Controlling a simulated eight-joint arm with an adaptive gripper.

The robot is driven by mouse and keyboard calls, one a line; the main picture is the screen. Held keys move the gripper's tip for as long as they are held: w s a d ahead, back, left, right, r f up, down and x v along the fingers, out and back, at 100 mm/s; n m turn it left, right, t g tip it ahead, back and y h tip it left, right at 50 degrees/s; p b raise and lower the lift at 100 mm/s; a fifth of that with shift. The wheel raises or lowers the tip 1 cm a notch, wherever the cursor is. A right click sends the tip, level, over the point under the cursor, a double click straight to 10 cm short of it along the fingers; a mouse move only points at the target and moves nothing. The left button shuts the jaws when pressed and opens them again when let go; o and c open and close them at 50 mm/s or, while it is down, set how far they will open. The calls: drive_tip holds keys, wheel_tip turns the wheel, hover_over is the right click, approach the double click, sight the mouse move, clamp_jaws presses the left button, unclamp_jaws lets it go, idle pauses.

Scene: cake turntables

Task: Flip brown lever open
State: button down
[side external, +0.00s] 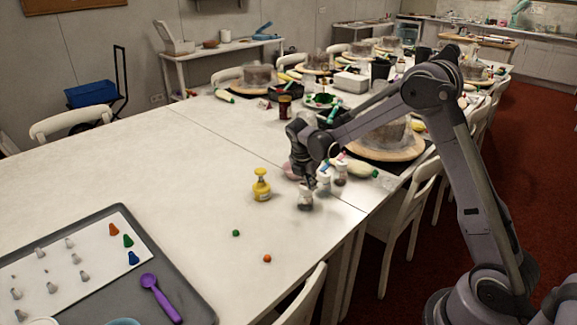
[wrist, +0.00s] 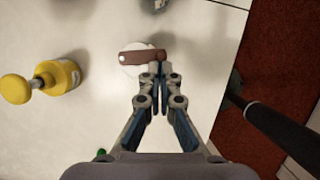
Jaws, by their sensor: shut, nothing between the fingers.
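A brown lever (wrist: 142,57) lies across a round white base (wrist: 130,69) in the wrist view, just beyond my fingertips. A round pivot shows at its left end, and its right end lies just above the fingers in the picture. My gripper (wrist: 156,77) is shut and empty, with its fingers together. I cannot tell whether it touches the lever. In the side view my gripper (side external: 299,170) points down over the table by several small jars, and the lever cannot be made out there.
A yellow pump bottle (side external: 262,186) stands left of my gripper; it also shows in the wrist view (wrist: 60,77). Small white-topped jars (side external: 323,182) stand close by. A cake turntable (side external: 385,150) is behind. A grey tray (side external: 190,290) lies front left. The table's left-middle is clear.

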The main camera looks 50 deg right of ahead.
drive_tip(key=n, duration=0.2)
drive_tip(key=d+n+t, duration=0.2)
drive_tip(key=n, duration=0.1)
drive_tip(key=shift+s+d+n+y, duration=0.1)
drive_tip(key=shift+d+n+y, duration=0.2)
drive_tip(key=shift+y, duration=0.1)
drive_tip(key=shift+w+d, duration=0.35)
drive_tip(key=shift+d, duration=0.25)
drive_tip(key=shift+w+d, duration=0.35)
drive_tip(key=shift+d, duration=0.2)
drive_tip(key=shift+a, duration=0.1)
drive_tip(key=shift+w+a, duration=0.45)
drive_tip(key=shift+a, duration=0.1)
